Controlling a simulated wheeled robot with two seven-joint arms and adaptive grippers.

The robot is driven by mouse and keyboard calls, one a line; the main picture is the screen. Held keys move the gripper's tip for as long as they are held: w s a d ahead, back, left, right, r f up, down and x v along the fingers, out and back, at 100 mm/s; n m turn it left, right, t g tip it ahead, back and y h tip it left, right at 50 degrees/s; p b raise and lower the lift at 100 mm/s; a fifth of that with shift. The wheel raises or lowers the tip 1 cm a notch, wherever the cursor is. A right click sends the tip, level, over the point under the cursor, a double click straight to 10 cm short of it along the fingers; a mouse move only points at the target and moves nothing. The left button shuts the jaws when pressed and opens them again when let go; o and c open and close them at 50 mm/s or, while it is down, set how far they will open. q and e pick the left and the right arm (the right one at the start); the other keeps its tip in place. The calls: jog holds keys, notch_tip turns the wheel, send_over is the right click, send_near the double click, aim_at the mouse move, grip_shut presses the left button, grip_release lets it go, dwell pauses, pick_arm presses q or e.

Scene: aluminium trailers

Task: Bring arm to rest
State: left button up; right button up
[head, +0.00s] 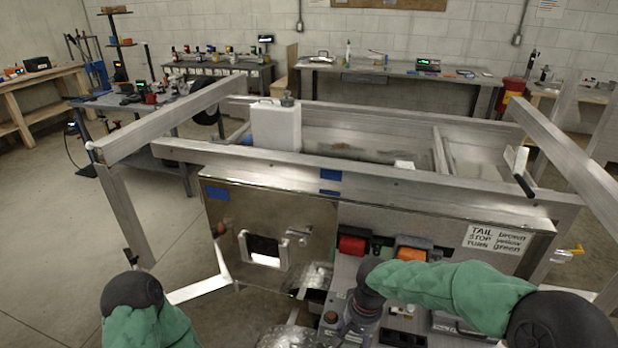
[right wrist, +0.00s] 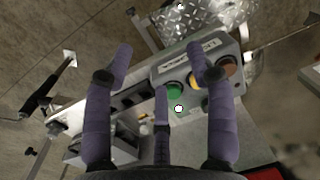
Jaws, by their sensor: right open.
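My right arm (head: 455,287) in a green sleeve reaches in from the right over the work surface in front of the trailer frame. Its gripper (head: 356,322) points down there, and its lower part is hard to make out. In the right wrist view the purple fingers of the right gripper (right wrist: 160,70) are spread apart with nothing held between them. A grey control box (right wrist: 196,72) with green and yellow round buttons lies beyond the fingers. My left arm (head: 145,318) shows only as a green sleeve and black joint at the bottom left; its gripper is out of frame.
The aluminium trailer frame (head: 365,175) spans the middle, with a white jug (head: 275,126) in it. Red (head: 352,246) and orange (head: 412,252) lights sit beside a wiring label (head: 496,239). A dark-handled lever (right wrist: 42,100) is left in the wrist view.

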jog(key=s+f+y, duration=0.1)
jog(key=s+f, duration=0.7)
jog(key=f, duration=0.4)
jog(key=s+a+f+y, duration=0.1)
jog(key=s+f, duration=0.7)
jog(key=f, duration=0.4)
jog(key=shift+a+f+t+y, duration=0.25)
jog(key=shift+f+t+y, duration=0.05)
jog(key=shift+f+y, duration=0.1)
